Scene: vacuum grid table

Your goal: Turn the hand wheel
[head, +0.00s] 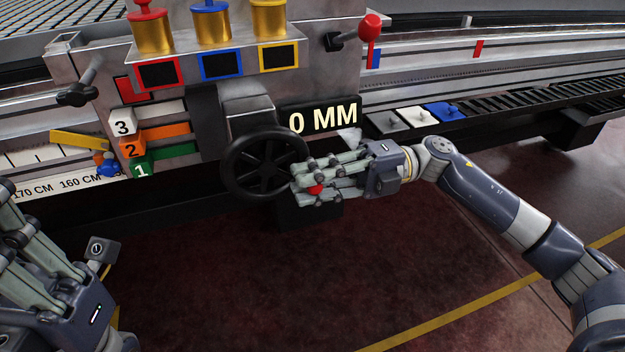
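The black spoked hand wheel (238,180) is on the front of the machine, below and left of the "0 MM" display (323,118). My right gripper (308,181) is at the wheel's right side, its fingers pointing left and overlapping the rim in the picture. A small red part (316,189) shows between these fingers; most of it is hidden. I cannot tell whether the fingers are closed on it. My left gripper (22,235) is at the left edge, away from the wheel and partly cut off; its finger opening is unclear.
Above the wheel are red, blue and yellow buttons (211,28) on brass bases. A red-knobbed lever (369,28) is upper right, and numbered coloured levers (133,147) are left. A small grey box (101,249) is near my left gripper. The floor below the wheel is clear.

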